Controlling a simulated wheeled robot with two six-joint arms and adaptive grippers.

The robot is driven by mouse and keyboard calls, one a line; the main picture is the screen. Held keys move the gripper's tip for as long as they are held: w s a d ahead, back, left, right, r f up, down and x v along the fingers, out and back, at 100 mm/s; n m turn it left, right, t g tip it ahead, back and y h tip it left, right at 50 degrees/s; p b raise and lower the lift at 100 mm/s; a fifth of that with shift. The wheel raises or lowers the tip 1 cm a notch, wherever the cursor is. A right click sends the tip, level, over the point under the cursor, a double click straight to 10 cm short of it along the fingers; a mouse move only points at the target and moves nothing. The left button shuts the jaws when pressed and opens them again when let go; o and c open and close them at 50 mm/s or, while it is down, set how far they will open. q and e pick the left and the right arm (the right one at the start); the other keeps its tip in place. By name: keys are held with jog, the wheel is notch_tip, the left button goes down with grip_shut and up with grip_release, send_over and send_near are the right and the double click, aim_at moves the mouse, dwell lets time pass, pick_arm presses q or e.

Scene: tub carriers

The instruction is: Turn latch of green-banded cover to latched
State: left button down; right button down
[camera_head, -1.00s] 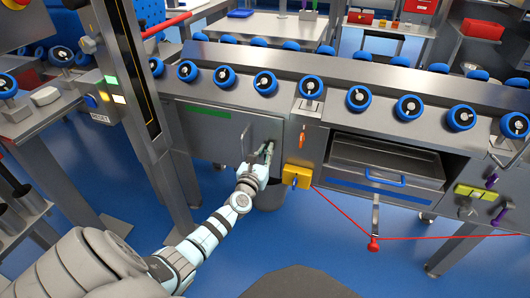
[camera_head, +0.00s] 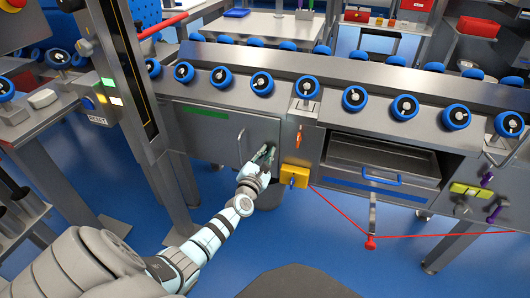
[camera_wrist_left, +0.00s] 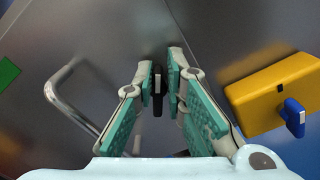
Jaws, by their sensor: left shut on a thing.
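The green-banded cover (camera_head: 222,137) is a grey panel at left centre in the head view, with a green band (camera_head: 206,113) along its top. A bent metal handle (camera_head: 240,146) stands out from it; it also shows in the wrist view (camera_wrist_left: 57,97). The latch (camera_wrist_left: 157,88), a small dark lever at the cover's right side, sits between the fingertips of my left gripper (camera_wrist_left: 160,75). This gripper (camera_head: 265,153) is shut on the latch, and its fingers mostly hide the latch in the head view. My right gripper is not in view.
A yellow box (camera_head: 294,176) with a blue knob is close to the right of my left gripper. An open-fronted drawer with a blue handle (camera_head: 382,180) is further right. A red cord (camera_head: 340,208) runs below it. A grey post (camera_head: 130,75) stands left.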

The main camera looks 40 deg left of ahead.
pick_arm(q)
jog(key=shift+m, duration=0.9)
jog(key=m, duration=0.3)
jog(key=f+m, duration=0.1)
jog(key=m, duration=0.2)
jog(key=m+p, duration=0.1)
jog(key=m, duration=0.3)
jog(key=shift+w+d+f, duration=0.15)
jog(key=shift+w+d, duration=0.1)
jog(key=shift+d, duration=0.05)
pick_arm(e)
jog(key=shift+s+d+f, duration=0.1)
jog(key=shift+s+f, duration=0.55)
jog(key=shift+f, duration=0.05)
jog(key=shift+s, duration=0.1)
pick_arm(q)
jog(key=c, duration=1.5)
grip_release()
jog(key=shift+c, duration=0.2)
jog(key=shift+s, duration=0.1)
jog(key=shift+f, duration=0.1)
